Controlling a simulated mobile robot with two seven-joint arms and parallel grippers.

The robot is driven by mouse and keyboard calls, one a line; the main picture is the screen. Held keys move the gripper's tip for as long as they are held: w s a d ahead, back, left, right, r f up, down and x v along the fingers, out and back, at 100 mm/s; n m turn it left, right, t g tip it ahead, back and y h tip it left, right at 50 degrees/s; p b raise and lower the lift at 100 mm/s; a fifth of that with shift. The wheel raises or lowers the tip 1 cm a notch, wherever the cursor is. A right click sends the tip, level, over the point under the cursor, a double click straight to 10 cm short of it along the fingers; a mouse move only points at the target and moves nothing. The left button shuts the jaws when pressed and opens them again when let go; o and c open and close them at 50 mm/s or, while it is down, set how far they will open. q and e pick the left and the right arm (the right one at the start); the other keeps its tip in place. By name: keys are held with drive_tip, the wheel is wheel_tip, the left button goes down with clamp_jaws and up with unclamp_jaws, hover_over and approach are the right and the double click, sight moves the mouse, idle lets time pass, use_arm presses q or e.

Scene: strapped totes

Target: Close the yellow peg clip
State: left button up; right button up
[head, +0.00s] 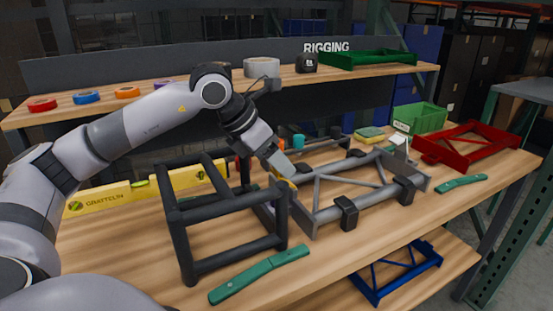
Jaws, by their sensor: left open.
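A small yellow piece (288,182), which looks like the yellow peg clip, shows at the left end of a grey frame (322,214) on the workbench. My left gripper (280,168) reaches down from the upper left, right at this piece, and covers most of it. The gripper is open. I cannot tell whether its fingers touch the clip or whether the clip is open or closed. My right gripper is out of view.
A dark tube frame (231,246) stands close in front of my left gripper. A yellow level (108,198) lies behind. A red frame (474,146) and a green bin (420,117) stand at the right.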

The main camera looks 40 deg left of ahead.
use_arm(q)
drive_tip(key=v, duration=0.6)
drive_tip(key=shift+s+r, duration=0.2)
drive_tip(key=shift+r, duration=0.1)
